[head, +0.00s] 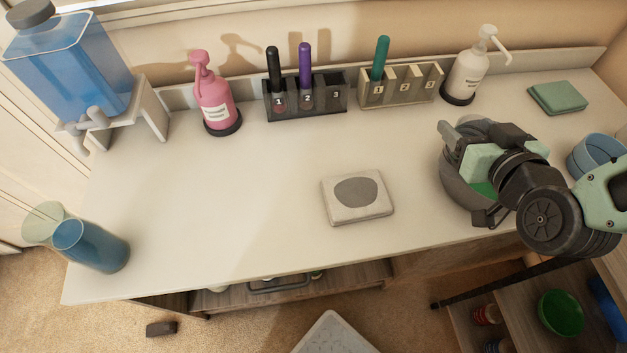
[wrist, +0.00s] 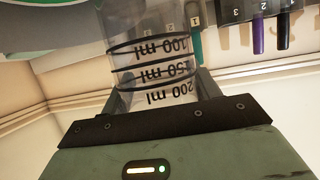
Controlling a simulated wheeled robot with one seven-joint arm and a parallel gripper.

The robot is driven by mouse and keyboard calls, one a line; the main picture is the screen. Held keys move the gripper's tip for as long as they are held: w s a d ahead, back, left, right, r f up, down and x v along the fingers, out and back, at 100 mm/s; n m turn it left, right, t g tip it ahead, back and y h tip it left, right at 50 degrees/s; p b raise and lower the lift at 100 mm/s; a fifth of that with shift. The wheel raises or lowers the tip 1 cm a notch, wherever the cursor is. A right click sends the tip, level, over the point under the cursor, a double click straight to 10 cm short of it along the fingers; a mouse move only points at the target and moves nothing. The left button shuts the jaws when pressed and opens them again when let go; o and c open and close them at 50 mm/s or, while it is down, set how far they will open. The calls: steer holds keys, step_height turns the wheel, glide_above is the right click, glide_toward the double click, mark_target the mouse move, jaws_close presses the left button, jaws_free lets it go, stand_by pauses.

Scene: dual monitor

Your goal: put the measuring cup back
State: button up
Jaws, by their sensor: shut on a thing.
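The measuring cup (wrist: 155,75) is clear, with black rings and 100, 150 and 200 ml marks that read upside down in the wrist view. My gripper (wrist: 163,85) is shut on it, one finger on each side. In the head view my gripper (head: 464,178) is at the right of the counter, over a grey bowl (head: 452,188) with something green inside. My arm hides much of that bowl and the cup there. Whether the cup holds anything is unclear.
A flat pad with a grey disc (head: 357,192) lies mid-counter (head: 240,190). Numbered racks (head: 305,98) (head: 408,88) and pump bottles (head: 214,100) (head: 466,75) line the back. A blue-filled cylinder (head: 92,245) is front left, a blue bowl (head: 597,155) right. The left-centre counter is clear.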

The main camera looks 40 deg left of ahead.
steer(key=s+a+r+n+g+y+p, duration=0.1)
steer(key=s+a+n+g+y, duration=0.15)
steer(key=s+a, duration=0.9)
steer(key=s+a+r+n+g+y+p, duration=0.1)
steer(key=s+a+n+g, duration=0.2)
steer(key=s+a, duration=0.85)
steer(key=s+d+f, duration=0.1)
steer(key=f, duration=0.2)
steer(key=d+f, duration=0.1)
steer(key=f, duration=0.2)
steer(key=s+d+f, duration=0.1)
steer(key=f, duration=0.2)
steer(key=shift+s+f+p, duration=0.3)
steer(key=shift+f+p, duration=0.05)
steer(key=shift+f, duration=0.05)
steer(key=shift+f, duration=0.1)
steer(key=shift+f, duration=0.15)
steer(key=o, duration=1.1)
